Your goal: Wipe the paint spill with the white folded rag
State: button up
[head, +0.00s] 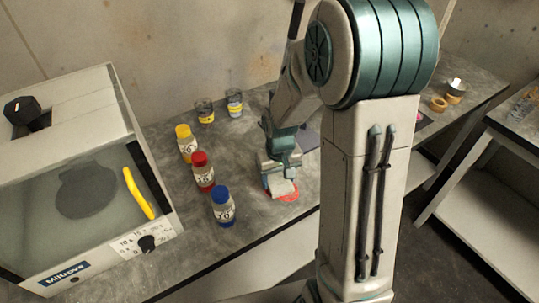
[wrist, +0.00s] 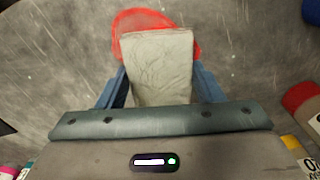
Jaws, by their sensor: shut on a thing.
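My gripper (head: 281,178) is shut on the white folded rag (wrist: 158,62), one blue finger on each side of it in the wrist view. The rag also shows under the gripper in the head view (head: 283,188). The red paint spill (wrist: 128,22) lies on the grey bench top and shows past the rag's far end and sides. In the head view the spill (head: 291,197) shows at the rag's lower right edge. The rag covers part of the spill. I cannot tell whether the rag presses on the bench or hovers just above it.
Blue (head: 222,206), red (head: 202,171) and yellow (head: 186,143) capped bottles stand left of my gripper. Two glass jars (head: 205,111) stand behind. Tape rolls (head: 438,104) lie far right. The bench's front edge is close by.

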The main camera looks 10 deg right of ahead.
aim_at(277, 178)
jog(key=r+p, duration=0.1)
jog(key=r, duration=0.1)
jog(key=r+p, duration=0.2)
jog(key=shift+w+r, duration=0.2)
jog(key=shift+r, duration=0.05)
jog(key=shift+r+p, duration=1.25)
jog(key=shift+r, duration=0.5)
jog(key=shift+a, duration=0.1)
